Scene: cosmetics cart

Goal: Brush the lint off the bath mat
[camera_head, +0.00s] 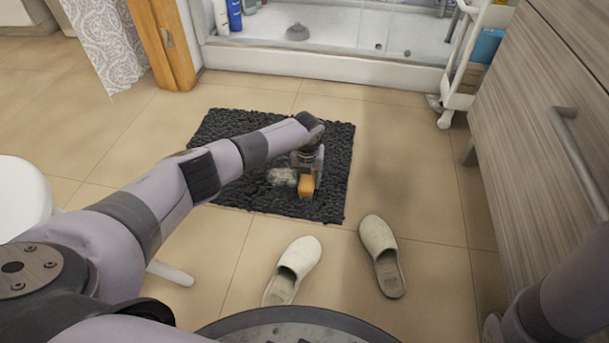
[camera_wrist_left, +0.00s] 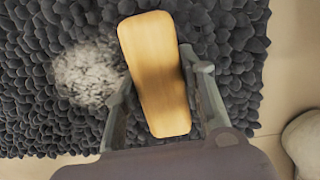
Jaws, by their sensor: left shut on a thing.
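The dark grey, tufted bath mat (camera_head: 235,122) lies flat on the tiled floor in front of the shower. A pale patch of lint (camera_head: 284,176) sits on it; in the left wrist view the lint (camera_wrist_left: 88,72) is left of the brush. My left gripper (camera_head: 306,178) is shut on a wooden brush (camera_head: 306,187) over the mat. The brush back (camera_wrist_left: 155,75) shows between the fingers in the left wrist view. Its bristles are hidden, and I cannot tell whether they touch the mat. My right gripper is not in view.
Two pale slippers (camera_head: 296,262) (camera_head: 381,250) stand on the floor in front of the mat. A wooden cabinet (camera_head: 545,120) is on the right, with a white cart (camera_head: 462,75) behind it. A white round object (camera_head: 20,195) is at the left. Tiles right of the mat are clear.

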